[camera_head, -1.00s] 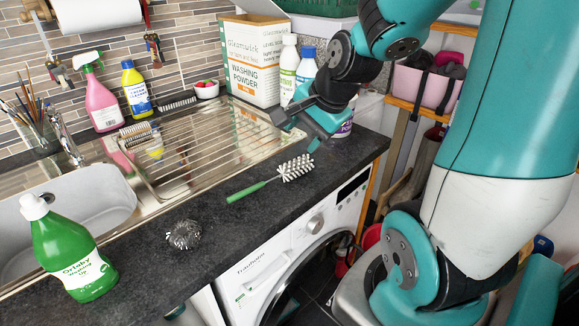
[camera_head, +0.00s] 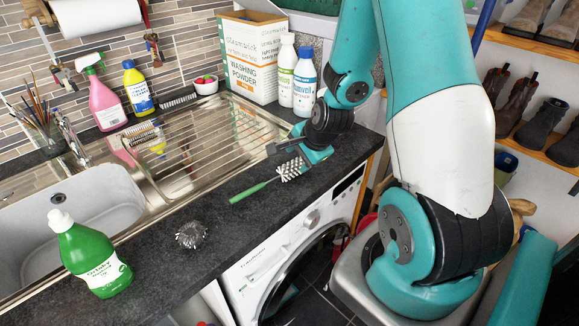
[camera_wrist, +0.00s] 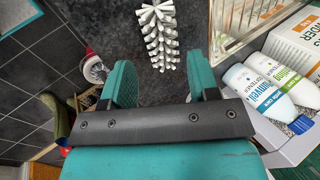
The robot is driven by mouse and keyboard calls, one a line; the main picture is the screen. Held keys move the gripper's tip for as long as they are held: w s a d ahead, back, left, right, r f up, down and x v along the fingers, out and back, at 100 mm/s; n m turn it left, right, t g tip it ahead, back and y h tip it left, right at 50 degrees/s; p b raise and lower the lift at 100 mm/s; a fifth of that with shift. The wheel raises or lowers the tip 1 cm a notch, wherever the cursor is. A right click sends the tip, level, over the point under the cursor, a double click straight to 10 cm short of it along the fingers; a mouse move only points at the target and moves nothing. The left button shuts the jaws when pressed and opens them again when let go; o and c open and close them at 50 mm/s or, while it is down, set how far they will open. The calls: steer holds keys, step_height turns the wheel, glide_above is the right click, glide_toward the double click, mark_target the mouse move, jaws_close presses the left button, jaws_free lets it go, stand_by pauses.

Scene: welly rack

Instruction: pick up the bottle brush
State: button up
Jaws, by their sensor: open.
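The bottle brush (camera_head: 262,185) lies on the dark worktop, with its green handle pointing left and its white bristle head at the right. In the wrist view its bristles (camera_wrist: 160,38) show beyond the fingertips, in line with the gap between them; the handle is out of that view. My gripper (camera_head: 292,156) is low over the worktop at the bristle end of the brush and partly overlaps it in the head view. In the wrist view my gripper (camera_wrist: 157,78) has its two teal fingers spread apart with nothing between them.
The steel drainer (camera_head: 205,140) lies behind the brush. White bottles (camera_head: 304,80) and the washing powder box (camera_head: 250,58) stand behind my gripper. The worktop's front edge is close, above the washing machine (camera_head: 290,270).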

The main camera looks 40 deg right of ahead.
mark_target(290, 168)
steer(key=shift+x, duration=1.15)
steer(key=shift+a+p+x, duration=0.2)
steer(key=shift+p+x, duration=0.3)
steer(key=shift+x, duration=0.8)
steer(key=shift+a+p+x, duration=0.15)
steer(key=shift+p+x, duration=0.35)
steer(key=shift+x, duration=0.8)
steer(key=shift+c, duration=0.2)
steer(key=c, duration=0.5)
